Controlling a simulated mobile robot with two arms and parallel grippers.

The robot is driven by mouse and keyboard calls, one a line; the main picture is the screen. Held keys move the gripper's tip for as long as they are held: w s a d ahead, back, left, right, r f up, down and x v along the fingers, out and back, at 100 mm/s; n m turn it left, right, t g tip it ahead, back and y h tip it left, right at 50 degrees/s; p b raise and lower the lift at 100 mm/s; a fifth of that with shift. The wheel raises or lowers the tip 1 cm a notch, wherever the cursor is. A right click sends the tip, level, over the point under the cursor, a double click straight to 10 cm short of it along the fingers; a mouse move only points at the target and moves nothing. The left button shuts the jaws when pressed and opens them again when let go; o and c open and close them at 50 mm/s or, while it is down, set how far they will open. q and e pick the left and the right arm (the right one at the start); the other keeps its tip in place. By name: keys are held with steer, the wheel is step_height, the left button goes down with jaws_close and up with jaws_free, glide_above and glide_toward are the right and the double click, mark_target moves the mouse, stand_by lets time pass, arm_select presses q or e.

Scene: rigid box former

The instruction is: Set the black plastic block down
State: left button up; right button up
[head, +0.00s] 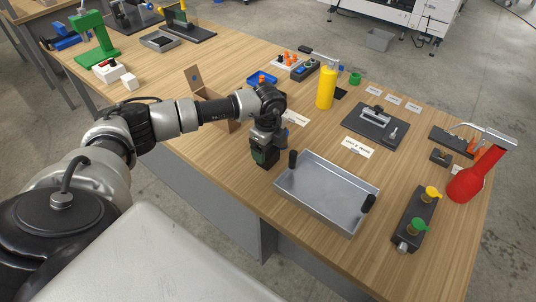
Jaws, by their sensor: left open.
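My left gripper (263,158) points down over the table's front edge area, just left of the grey metal tray. It is dark, with a greenish patch on its lower part, and its fingertips are hard to make out. It is open. I cannot pick out the black plastic block with certainty; at this size a dark block at the gripper would blend with the dark fingers. Whether anything lies between or under the fingers is hidden. My right gripper is not in view.
The grey metal tray (318,190) with black end grips lies right of the gripper on the wooden table (290,222). Behind stand a brown open box (193,78), a blue tray (262,78) and a yellow bottle (326,88). A red bottle (470,183) stands far right.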

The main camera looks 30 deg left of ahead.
mark_target(268, 156)
arm_select(q)
step_height(268, 156, down, 4)
steer(key=shift+w+f+p, duration=0.1)
steer(key=shift+p, duration=0.3)
steer(key=c, duration=0.8)
